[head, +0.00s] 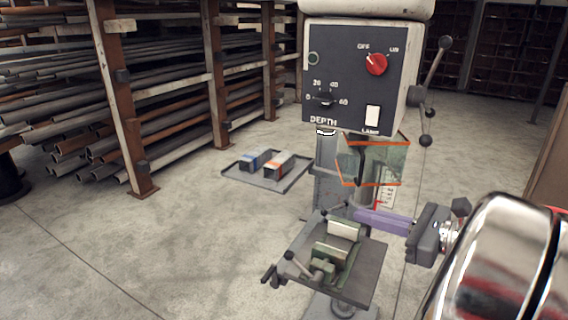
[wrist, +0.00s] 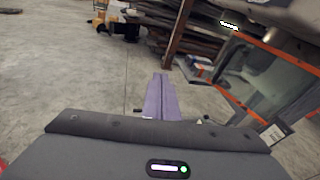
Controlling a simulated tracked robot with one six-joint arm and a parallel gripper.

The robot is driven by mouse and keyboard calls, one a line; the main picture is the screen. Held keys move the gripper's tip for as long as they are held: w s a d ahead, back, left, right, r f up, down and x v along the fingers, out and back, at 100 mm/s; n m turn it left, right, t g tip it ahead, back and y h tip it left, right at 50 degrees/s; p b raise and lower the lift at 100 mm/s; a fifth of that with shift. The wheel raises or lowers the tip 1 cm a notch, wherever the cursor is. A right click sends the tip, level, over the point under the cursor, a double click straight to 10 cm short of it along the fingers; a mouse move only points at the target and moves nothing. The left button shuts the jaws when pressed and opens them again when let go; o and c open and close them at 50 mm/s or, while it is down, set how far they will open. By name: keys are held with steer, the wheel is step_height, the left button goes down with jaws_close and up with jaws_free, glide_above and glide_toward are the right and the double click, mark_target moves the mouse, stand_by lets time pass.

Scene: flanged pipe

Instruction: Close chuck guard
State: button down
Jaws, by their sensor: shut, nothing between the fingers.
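The chuck guard (head: 392,163) is a clear panel with orange edges. It hangs below the drill press head, around or in front of the dark chuck (head: 361,160); I cannot tell which. In the wrist view the guard (wrist: 264,84) fills the right side, tilted, with its orange edges running down to the right. My gripper (head: 356,213) has purple fingers pointing left, below the guard and above the vise, apart from the guard. In the wrist view the fingers (wrist: 160,82) are together and empty, left of the guard.
The drill press head (head: 345,75) has a red knob and a feed handle (head: 436,70) at right. A green vise (head: 335,255) sits on the table (head: 366,275) below. A floor tray (head: 239,173) holds boxes.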

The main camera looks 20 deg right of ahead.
steer(key=s+d+r+m+t+h, duration=0.2)
steer(key=s+d+m+t+h, duration=0.1)
steer(key=d, duration=0.7)
steer(key=shift+s+r+m+h, duration=0.3)
steer(key=shift+s+m, duration=0.5)
steer(key=shift+s, duration=0.15)
steer(key=shift+w, duration=0.15)
glide_toward(371, 156)
steer(key=w+a+f, duration=0.2)
steer(key=w+a, duration=0.1)
steer(key=a, duration=0.3)
steer(key=shift+w+d+f, duration=0.2)
steer(key=shift+w, duration=0.2)
